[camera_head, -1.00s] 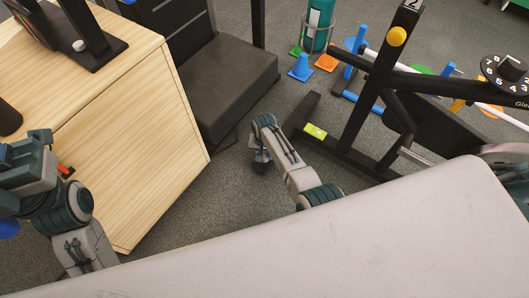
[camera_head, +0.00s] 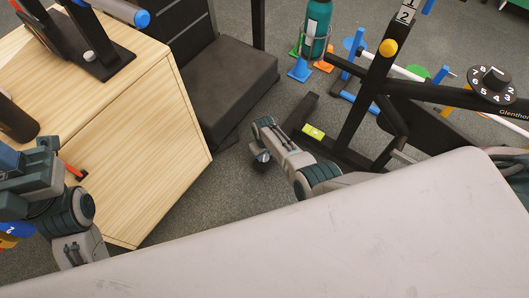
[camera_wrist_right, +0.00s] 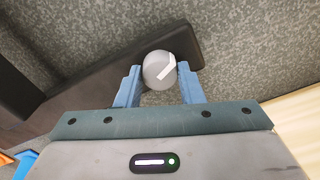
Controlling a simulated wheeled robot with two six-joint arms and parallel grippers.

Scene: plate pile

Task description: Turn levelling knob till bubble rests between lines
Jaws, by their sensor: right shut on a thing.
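The levelling knob (camera_wrist_right: 160,70) is a round grey knob with a white mark on its face. In the right wrist view it sits between the two blue fingers of my right gripper (camera_wrist_right: 160,84), which is shut on it. In the head view the right gripper (camera_head: 262,158) is low beside the black frame's foot, and the knob is hard to make out there. The yellow-green level vial (camera_head: 313,131) lies on that foot; its bubble and lines are too small to read. My left gripper (camera_head: 10,180) is at the left edge, partly cut off, with its fingers unclear.
The black exercise frame (camera_head: 360,105) stands right of the right gripper. A dark padded bench (camera_head: 225,85) is behind, and a wooden cabinet (camera_head: 150,150) is to the left.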

